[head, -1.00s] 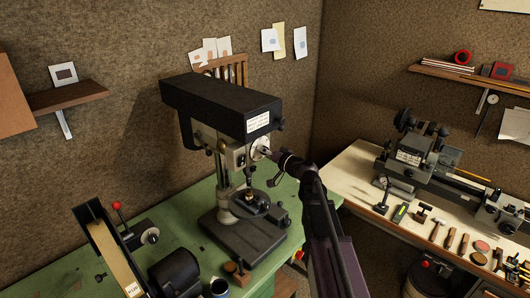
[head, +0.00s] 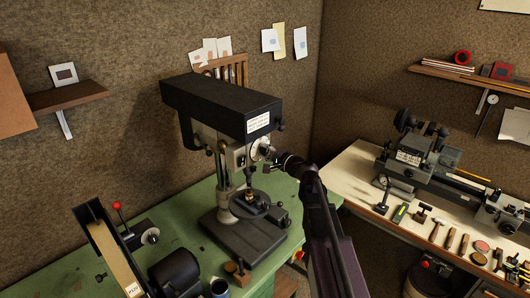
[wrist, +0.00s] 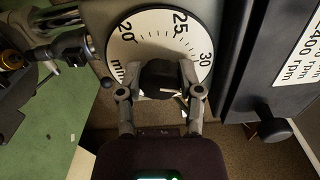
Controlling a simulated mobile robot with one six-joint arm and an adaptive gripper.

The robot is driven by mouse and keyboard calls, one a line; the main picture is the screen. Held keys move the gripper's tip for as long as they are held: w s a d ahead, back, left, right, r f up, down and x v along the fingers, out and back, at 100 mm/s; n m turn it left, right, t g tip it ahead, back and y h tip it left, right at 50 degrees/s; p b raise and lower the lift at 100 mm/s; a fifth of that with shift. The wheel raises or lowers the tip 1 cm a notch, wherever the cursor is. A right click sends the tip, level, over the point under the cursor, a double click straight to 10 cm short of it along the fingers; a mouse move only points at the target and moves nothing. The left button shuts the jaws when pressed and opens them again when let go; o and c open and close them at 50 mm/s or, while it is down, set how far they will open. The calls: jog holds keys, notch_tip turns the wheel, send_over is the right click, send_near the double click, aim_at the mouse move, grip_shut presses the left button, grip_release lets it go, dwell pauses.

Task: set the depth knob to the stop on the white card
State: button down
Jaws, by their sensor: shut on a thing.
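The depth knob (wrist: 160,78) is black and sits in the middle of a round white dial (wrist: 150,30) marked 20, 25, 30 and mm. My gripper (wrist: 161,88) is shut on the knob, one finger on each side. In the head view the dial (head: 259,146) is on the front of the drill press (head: 222,105), and my gripper (head: 268,152) reaches it from the right. A white card (head: 258,122) is on the press's black top cover; its text is too small to read there. In the wrist view a white card (wrist: 302,58) shows only "400 rpm" lines. The knob's pointer setting cannot be told.
The press stands on a green bench (head: 185,238), with a dark motor-like machine (head: 176,272) at front left. A black knob (wrist: 274,130) juts out right of the dial in the wrist view. A pale bench (head: 350,172) with a lathe and hand tools stands at right.

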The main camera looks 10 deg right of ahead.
jog(key=shift+w+m, duration=0.1)
jog(key=shift+m, duration=0.4)
jog(key=shift+c, duration=1.3)
grip_release()
jog(key=v, duration=1.2)
